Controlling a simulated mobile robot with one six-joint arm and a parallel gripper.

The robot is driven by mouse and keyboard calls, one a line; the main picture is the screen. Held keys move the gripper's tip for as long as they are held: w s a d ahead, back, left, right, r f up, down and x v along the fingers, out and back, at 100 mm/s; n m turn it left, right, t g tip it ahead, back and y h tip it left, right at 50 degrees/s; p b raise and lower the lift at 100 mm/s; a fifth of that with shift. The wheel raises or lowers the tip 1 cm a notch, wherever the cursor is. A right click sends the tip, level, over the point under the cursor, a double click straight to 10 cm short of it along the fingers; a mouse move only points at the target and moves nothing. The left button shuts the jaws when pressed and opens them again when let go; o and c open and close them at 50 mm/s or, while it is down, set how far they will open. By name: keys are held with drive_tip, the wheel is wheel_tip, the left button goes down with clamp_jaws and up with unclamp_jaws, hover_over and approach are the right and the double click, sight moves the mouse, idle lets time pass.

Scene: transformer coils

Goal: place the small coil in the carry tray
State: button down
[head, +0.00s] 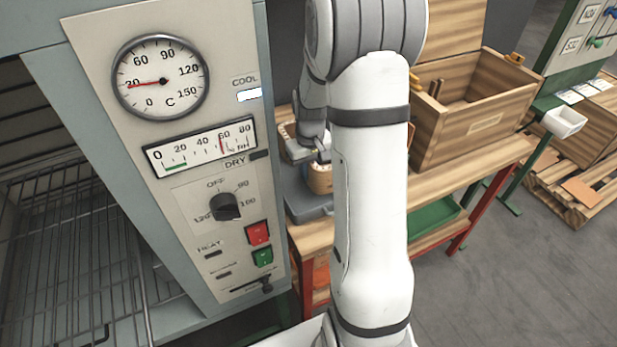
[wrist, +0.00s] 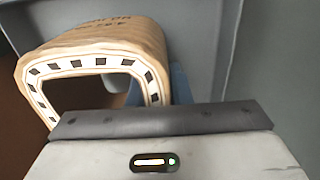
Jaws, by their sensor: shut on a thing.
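The small coil (head: 320,181) is a tan wrapped ring, partly hidden behind my arm in the head view. In the wrist view the coil (wrist: 105,45) shows its open end, rimmed by a white band with black squares. My gripper (head: 316,143) is shut on the coil; in the wrist view its grey jaw edge (wrist: 165,118) lies across the coil's near side. The carry tray (head: 308,207) is blue-grey and sits on the wooden bench below the coil. Whether the coil touches the tray floor is hidden.
A drying oven (head: 190,120) with dials and switches stands close on the left, with wire racks (head: 75,240) inside. Another tan piece (head: 288,131) shows behind my gripper. A wooden crate (head: 465,125) stands on the bench to the right. A green tray (head: 432,218) is on the lower shelf.

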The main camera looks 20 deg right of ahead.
drive_tip(key=shift+f, duration=1.5)
drive_tip(key=shift+f, duration=0.25)
drive_tip(key=c, duration=1.3)
unclamp_jaws()
wheel_tip(320, 180, up, 12)
drive_tip(key=shift+r, duration=0.25)
